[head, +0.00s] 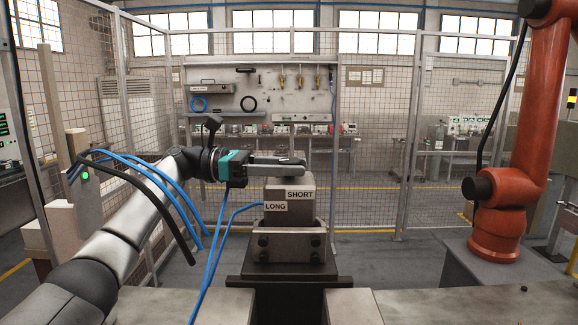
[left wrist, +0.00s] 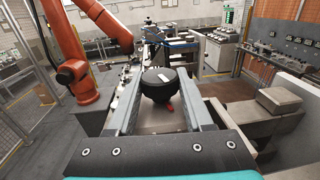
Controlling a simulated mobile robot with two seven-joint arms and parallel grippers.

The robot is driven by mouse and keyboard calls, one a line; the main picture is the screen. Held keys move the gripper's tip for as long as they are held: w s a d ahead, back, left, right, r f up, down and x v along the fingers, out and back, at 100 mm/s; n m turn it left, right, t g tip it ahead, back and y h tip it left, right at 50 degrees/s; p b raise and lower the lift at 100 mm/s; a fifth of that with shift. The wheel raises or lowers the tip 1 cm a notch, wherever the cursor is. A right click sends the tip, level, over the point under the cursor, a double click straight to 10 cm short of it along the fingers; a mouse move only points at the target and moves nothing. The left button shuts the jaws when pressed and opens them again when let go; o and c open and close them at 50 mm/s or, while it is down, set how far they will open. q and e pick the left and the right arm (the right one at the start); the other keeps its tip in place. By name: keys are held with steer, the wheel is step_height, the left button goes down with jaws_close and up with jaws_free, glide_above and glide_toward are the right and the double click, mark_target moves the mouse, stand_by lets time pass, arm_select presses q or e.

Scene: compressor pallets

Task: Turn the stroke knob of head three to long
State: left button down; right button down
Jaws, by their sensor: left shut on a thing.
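The head (head: 290,210) is a grey block on a dark stand in the middle of the head view. It bears a SHORT label (head: 299,194) at upper right and a LONG label (head: 276,206) at lower left. My left gripper (head: 290,164) reaches in from the left, level over its top. In the left wrist view the round black stroke knob (left wrist: 158,88) sits between the two fingers, with a white mark on top and a small red spot below. My left gripper is shut on this knob; the fingers largely hide it in the head view. My right gripper is out of view.
An orange robot arm (head: 497,215) stands on the right. Blue hoses (head: 222,238) run beside my left arm and the stand. Mesh fencing (head: 375,180) and a tool board (head: 262,92) are behind. Grey table tops (head: 455,304) lie in front.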

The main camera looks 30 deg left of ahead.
arm_select(q)
steer(key=shift+m+g+h+p, duration=0.35)
steer(key=shift+m+g, duration=0.65)
steer(key=shift+g, duration=0.5)
steer(key=shift+c, duration=1.5)
jaws_free()
steer(key=shift+f+n+t+y+b, duration=0.1)
steer(key=shift+n+t+y+b, duration=0.4)
steer(key=shift+n+t, duration=0.9)
